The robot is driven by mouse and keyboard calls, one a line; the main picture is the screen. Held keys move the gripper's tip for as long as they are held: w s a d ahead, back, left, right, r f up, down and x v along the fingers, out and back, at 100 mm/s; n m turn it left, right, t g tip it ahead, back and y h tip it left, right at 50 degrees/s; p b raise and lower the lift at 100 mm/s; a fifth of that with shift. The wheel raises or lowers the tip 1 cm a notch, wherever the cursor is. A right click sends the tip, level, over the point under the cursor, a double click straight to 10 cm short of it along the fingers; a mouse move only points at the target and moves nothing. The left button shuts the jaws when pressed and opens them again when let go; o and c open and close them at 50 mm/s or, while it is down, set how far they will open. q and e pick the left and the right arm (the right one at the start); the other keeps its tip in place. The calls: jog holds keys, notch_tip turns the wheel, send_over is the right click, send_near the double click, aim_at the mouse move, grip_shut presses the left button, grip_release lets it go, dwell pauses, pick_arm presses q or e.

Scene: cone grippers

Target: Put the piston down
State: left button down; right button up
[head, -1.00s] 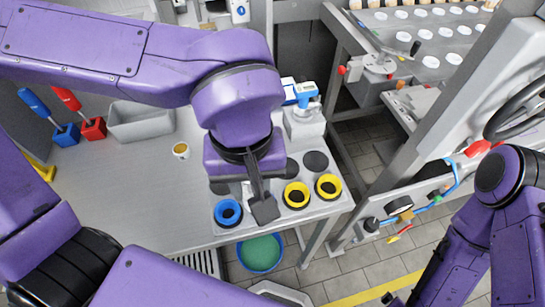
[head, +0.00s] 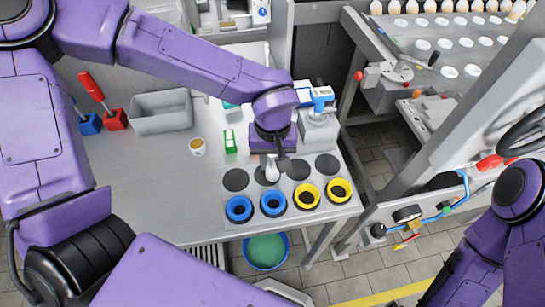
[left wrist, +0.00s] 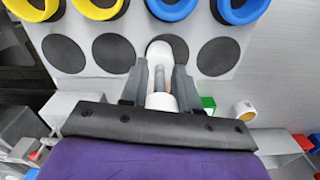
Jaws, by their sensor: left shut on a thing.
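My left gripper (head: 276,170) points down over the plate with dark round spots. It is shut on the piston (head: 271,171), a white piece with a narrower grey and pinkish middle. In the left wrist view the piston (left wrist: 164,50) shows between the two grey fingers (left wrist: 160,85), its white end over the second dark spot from the left as seen from the head. I cannot tell whether it touches the plate. The other dark spots (head: 235,180) look empty. My right gripper is not in view.
Two blue rings (head: 238,208) and two yellow rings (head: 307,195) sit along the plate's front edge. A green box (head: 230,141), a small cup (head: 197,146) and a grey bin (head: 160,112) stand to the left. A grey device (head: 318,128) stands behind right.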

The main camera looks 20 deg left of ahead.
pick_arm(q)
jog(key=shift+s+f, duration=0.1)
jog(key=shift+s, duration=0.1)
jog(key=c, duration=0.9)
grip_release()
jog(key=shift+o, duration=0.4)
jog(key=shift+w, duration=0.15)
